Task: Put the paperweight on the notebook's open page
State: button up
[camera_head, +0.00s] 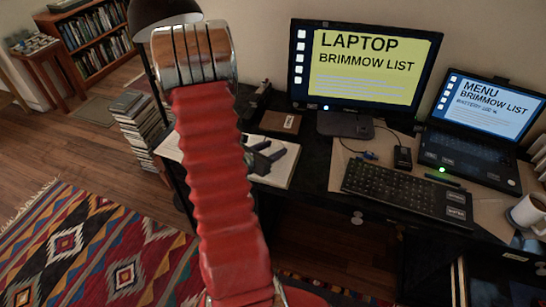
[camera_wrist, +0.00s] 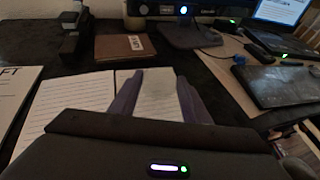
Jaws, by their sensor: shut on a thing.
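The open notebook lies on the dark desk, with its lined left page (camera_wrist: 70,105) and right page (camera_wrist: 160,88) showing in the wrist view. In the head view, its white page (camera_head: 283,174) shows partly behind my arm. My gripper (camera_wrist: 160,78) is over the right page, with its dark fingers apart around a thing. It also shows in the head view (camera_head: 277,158) above the notebook. I take the held thing to be the paperweight, but its shape cannot be made out against the page. Whether it touches the page cannot be told.
A brown labelled box (camera_head: 280,122) lies behind the notebook. To the right are a monitor (camera_head: 362,65), a keyboard (camera_head: 407,192), a laptop (camera_head: 473,155) and a mug (camera_head: 527,212). A dark lamp (camera_head: 160,15) stands at the left, with stacked books (camera_head: 140,130) on the floor.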

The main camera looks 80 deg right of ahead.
jog(key=shift+f, duration=2.05)
jog(key=shift+f, duration=0.1)
jog(key=o, duration=1.2)
jog(key=shift+w+a+r, duration=0.2)
jog(key=shift+a+r, duration=0.1)
jog(key=shift+a, duration=0.1)
jog(key=v, duration=1.1)
